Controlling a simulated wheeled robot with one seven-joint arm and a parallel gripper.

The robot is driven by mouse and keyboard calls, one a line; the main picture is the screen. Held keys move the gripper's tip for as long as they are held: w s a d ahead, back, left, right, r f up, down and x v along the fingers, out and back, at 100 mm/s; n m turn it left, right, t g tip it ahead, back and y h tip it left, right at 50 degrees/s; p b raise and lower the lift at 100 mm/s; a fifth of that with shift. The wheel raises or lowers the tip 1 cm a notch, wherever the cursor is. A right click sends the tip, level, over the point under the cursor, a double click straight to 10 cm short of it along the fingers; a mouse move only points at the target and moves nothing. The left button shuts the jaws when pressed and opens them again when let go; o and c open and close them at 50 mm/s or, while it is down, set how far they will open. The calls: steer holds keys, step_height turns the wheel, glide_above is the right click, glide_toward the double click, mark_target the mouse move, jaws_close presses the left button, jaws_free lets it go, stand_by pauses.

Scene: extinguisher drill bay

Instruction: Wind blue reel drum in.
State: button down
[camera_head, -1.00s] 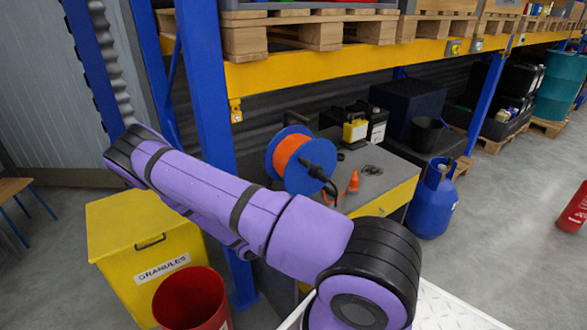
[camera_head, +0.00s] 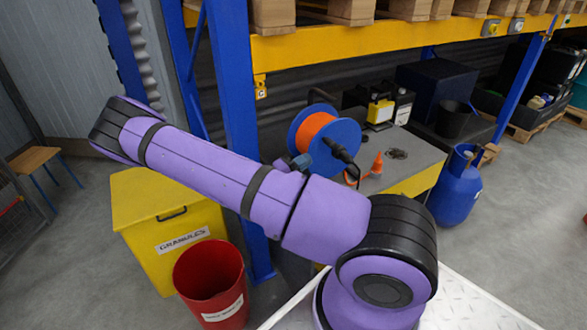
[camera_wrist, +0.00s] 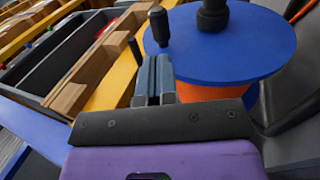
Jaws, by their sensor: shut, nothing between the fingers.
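The blue reel drum (camera_head: 338,133) stands on the grey bench top in the head view, with orange hose (camera_head: 313,127) wound between its two blue flanges. A black hub and arm (camera_head: 341,152) sit on its near face. In the wrist view, the blue flange (camera_wrist: 215,50) fills the upper right, with orange hose (camera_wrist: 205,92) below it. A black knob (camera_wrist: 159,25) stands near the flange's left edge. My gripper (camera_wrist: 156,62) is shut and empty. Its fingertips are just below the knob in the picture; I cannot tell whether they touch. My purple arm hides most of the gripper in the head view.
A blue upright (camera_head: 232,110) and a yellow beam (camera_head: 350,42) frame the bay. A yellow granules bin (camera_head: 165,215), a red bucket (camera_head: 208,280) and a blue cylinder (camera_head: 456,188) stand nearby.

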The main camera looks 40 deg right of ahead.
mark_target(321, 149)
steer(key=x, duration=0.6)
steer(key=shift+d+r, duration=0.15)
steer(key=shift+d, duration=0.1)
steer(key=shift+r, duration=0.1)
